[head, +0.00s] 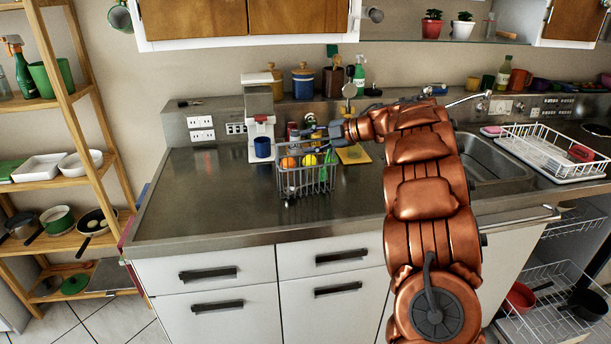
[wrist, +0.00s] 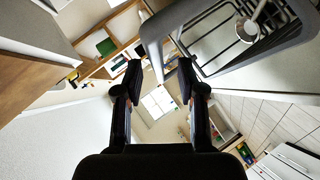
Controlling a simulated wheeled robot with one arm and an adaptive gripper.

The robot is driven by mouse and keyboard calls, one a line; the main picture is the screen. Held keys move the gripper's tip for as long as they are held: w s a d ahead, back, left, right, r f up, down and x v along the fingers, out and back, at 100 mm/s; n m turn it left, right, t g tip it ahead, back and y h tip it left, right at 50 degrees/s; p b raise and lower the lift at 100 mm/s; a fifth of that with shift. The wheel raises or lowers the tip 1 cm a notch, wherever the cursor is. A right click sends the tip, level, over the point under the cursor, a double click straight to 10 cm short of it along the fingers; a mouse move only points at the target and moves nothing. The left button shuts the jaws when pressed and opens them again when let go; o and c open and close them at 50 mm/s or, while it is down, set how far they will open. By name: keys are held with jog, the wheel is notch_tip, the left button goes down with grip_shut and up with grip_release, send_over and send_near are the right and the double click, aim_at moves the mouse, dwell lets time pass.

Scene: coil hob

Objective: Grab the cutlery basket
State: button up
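The cutlery basket (head: 306,183) is a grey wire basket standing on the steel counter, left of the sink. It holds an orange, a yellow item and something green. My gripper (head: 308,140) is just above the back of the basket, reaching in from the right. In the wrist view my gripper (wrist: 160,72) has its two dark fingers apart, with no object clearly held between them. The basket's thick grey rim (wrist: 270,47) fills the upper right there, and a corner of it comes close to the fingertips. I cannot tell whether they touch.
A coffee machine (head: 259,115) with a blue mug (head: 262,147) stands behind the basket at left. Jars and bottles line the back ledge. A white dish rack (head: 545,155) is right of the sink (head: 490,160). The left counter is clear.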

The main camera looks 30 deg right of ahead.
jog(key=shift+x, duration=1.1)
jog(key=shift+r, duration=0.1)
grip_shut()
